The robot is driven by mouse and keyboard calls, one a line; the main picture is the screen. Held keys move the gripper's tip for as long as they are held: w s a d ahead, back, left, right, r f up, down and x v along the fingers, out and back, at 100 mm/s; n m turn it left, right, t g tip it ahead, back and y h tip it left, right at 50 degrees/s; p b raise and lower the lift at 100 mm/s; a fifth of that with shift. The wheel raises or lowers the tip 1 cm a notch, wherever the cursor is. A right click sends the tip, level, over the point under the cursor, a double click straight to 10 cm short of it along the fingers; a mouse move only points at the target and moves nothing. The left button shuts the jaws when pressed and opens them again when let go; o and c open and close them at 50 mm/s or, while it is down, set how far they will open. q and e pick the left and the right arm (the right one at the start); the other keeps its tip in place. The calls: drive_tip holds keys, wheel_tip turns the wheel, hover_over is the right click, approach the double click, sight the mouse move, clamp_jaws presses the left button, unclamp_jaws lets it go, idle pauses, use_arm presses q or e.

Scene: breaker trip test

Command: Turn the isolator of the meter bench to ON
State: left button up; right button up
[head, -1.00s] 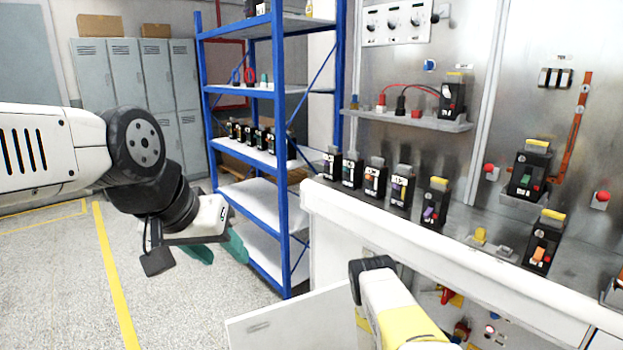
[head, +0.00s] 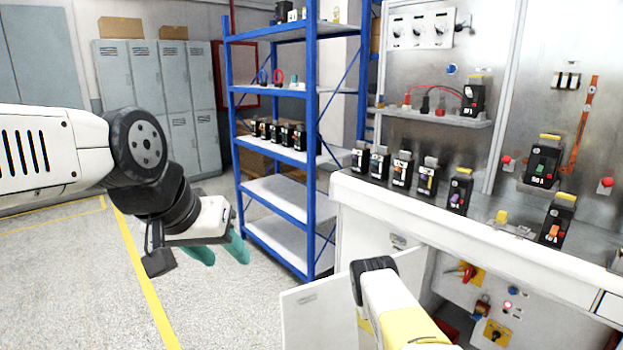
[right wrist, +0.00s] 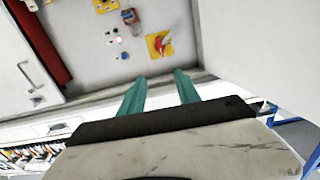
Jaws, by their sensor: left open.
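Below the bench, an open cabinet shows a grey panel. On it, a red handle on a yellow plate (head: 468,273) sits at upper left, and it also shows in the right wrist view (right wrist: 159,44). A second yellow plate with a rotary knob (head: 495,334) sits lower. I cannot tell from any label which is the isolator. My right gripper (right wrist: 160,90) has its teal fingers apart, empty, pointing toward the panel and touching nothing I can see. My left gripper (head: 220,251) is open and empty over the floor, far left of the bench.
The white bench (head: 440,222) carries a row of breakers (head: 401,170). An open white cabinet door (head: 320,315) stands beside my right arm. Between them on the panel is a red-and-blue fitting (head: 481,307). A blue shelf rack (head: 312,130) stands left of the bench; floor at left is clear.

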drive_tip(key=w+a+r+y, duration=0.25)
drive_tip(key=w+r, duration=0.35)
drive_tip(key=r, duration=0.3)
drive_tip(key=w+a+r+y, duration=0.2)
drive_tip(key=w+r+y, duration=0.1)
drive_tip(key=w+r, duration=0.5)
drive_tip(key=s+a+r+n+y, duration=0.1)
drive_tip(key=s+a+r+y, duration=0.15)
drive_tip(key=r, duration=0.45)
drive_tip(key=s+a+r+y, duration=0.1)
drive_tip(key=a+r, duration=0.3)
drive_tip(key=r, duration=0.3)
drive_tip(key=s+a+r+n+y, duration=0.1)
drive_tip(key=a+r+y, duration=0.15)
drive_tip(key=r, duration=0.35)
drive_tip(key=s+a+r+n+g+y, duration=0.15)
drive_tip(key=s+a+r, duration=0.25)
drive_tip(key=s+r, duration=0.4)
drive_tip(key=s+a+r+n+g+y, duration=0.1)
drive_tip(key=s+a+r+n+y, duration=0.25)
drive_tip(key=s+r, duration=0.45)
drive_tip(key=s+a+f+n+g, duration=0.1)
drive_tip(key=s+n+g, duration=0.2)
drive_tip(key=s, duration=2.1)
drive_tip(key=shift+s+f+n+h, duration=0.2)
drive_tip(key=shift+n+h, duration=0.1)
drive_tip(key=shift+h, duration=0.15)
